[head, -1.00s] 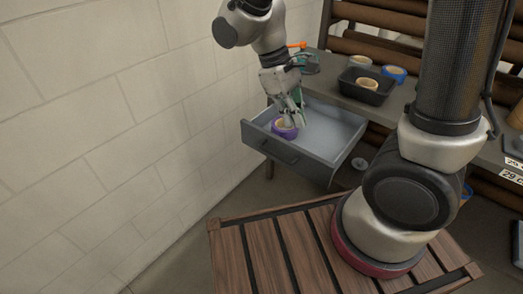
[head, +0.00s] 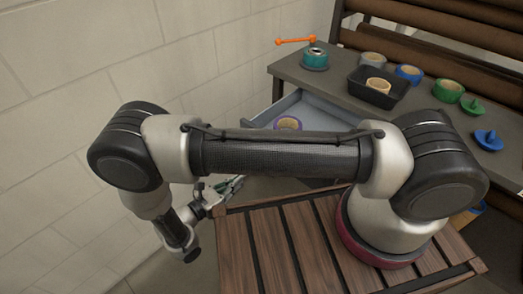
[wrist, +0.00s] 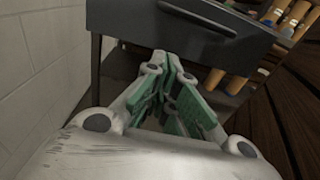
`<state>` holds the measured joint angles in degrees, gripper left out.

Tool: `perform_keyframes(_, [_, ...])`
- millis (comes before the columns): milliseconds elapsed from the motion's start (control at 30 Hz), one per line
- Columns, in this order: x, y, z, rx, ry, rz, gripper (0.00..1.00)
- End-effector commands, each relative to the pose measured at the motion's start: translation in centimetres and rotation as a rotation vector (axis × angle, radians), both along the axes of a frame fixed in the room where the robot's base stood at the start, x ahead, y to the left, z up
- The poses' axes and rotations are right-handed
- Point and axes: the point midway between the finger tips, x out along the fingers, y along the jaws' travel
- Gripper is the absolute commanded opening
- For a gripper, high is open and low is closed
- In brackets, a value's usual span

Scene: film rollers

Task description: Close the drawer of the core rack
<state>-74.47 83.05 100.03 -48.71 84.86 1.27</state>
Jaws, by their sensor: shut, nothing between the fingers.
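The core rack's grey drawer (head: 318,112) is pulled out below the rack top (head: 335,87), and a purple-rimmed tape roll (head: 288,123) lies in it. My arm hides its front in the head view. In the wrist view the dark drawer front (wrist: 125,22) with its bar handle (wrist: 198,19) spans the top. My gripper (wrist: 167,62) has green-padded fingers, shut and empty, pointing toward the drawer front at its lower edge; I cannot tell if they touch it. In the head view my gripper (head: 236,184) is low, in front of the drawer, partly hidden.
A white block wall (head: 60,130) stands close on the left. A slatted wooden platform (head: 300,240) lies under my base.

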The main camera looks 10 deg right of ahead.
Motion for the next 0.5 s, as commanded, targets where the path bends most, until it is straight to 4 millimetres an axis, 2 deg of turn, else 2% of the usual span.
perform_keyframes(33, [0.7,1.3,0.7,-0.002,-0.021,0.031,0.0])
perform_keyframes(67, [1.0,1.6,1.0,-0.013,-0.031,0.047,0.0])
perform_keyframes(167, [1.4,1.3,1.7,-0.036,-0.046,0.056,0.0])
perform_keyframes(367, [3.1,-1.2,1.8,-0.037,-0.046,0.049,0.0])
perform_keyframes(500, [4.9,-3.7,1.8,-0.037,-0.045,0.047,0.0])
